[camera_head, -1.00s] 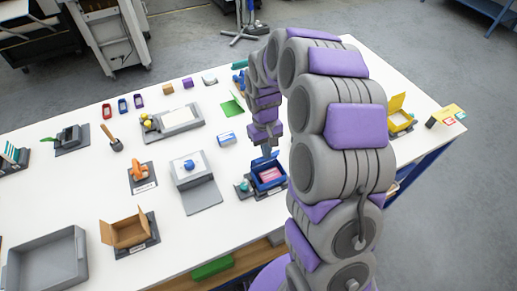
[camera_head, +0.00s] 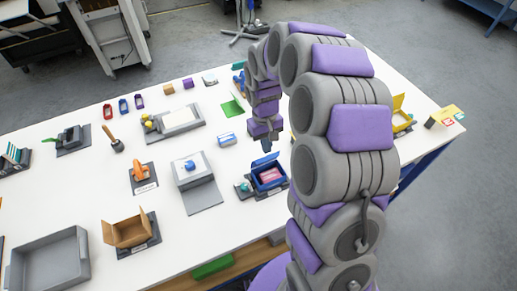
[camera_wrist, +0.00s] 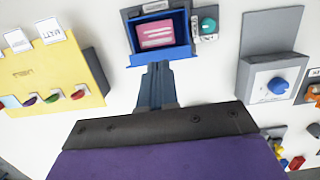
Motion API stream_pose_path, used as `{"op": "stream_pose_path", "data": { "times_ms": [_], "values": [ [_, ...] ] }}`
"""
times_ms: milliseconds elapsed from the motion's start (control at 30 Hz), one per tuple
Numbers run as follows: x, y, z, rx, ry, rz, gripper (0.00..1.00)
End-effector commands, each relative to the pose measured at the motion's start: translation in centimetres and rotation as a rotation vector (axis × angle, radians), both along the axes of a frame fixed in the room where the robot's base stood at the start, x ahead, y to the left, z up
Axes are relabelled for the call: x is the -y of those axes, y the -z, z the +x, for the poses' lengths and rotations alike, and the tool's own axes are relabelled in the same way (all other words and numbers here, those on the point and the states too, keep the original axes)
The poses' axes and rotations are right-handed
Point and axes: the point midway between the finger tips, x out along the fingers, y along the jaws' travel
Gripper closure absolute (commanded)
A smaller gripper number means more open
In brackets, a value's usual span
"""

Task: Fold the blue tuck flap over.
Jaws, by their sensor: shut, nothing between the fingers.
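A blue box (camera_head: 257,182) with a pink item (camera_head: 270,175) inside stands on a dark base, right of centre on the table. Its blue tuck flap (camera_head: 265,159) stands up at the back edge, tilted away from the opening. My gripper (camera_head: 266,147) is just behind and above the flap, its fingers shut and empty. In the wrist view, the open box (camera_wrist: 186,30) and pink item (camera_wrist: 156,33) lie beyond my fingertips (camera_wrist: 157,66). The tips overlap the near blue edge there; I cannot tell whether they touch the flap.
A teal knob (camera_head: 243,186) sits beside the box. A blue-and-white carton (camera_head: 227,139) lies behind. A yellow holder (camera_wrist: 55,75) shows left in the wrist view. White table shows between things.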

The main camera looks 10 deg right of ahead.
Motion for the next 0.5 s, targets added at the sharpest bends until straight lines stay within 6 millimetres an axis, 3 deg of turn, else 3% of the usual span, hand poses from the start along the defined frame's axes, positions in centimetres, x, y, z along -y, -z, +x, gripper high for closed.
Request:
{"op": "stream_pose_path", "data": {
  "times_ms": [500],
  "values": [
    [0.0,-4.9,0.1,0.001,0.000,-0.001,1.00]
  ]
}}
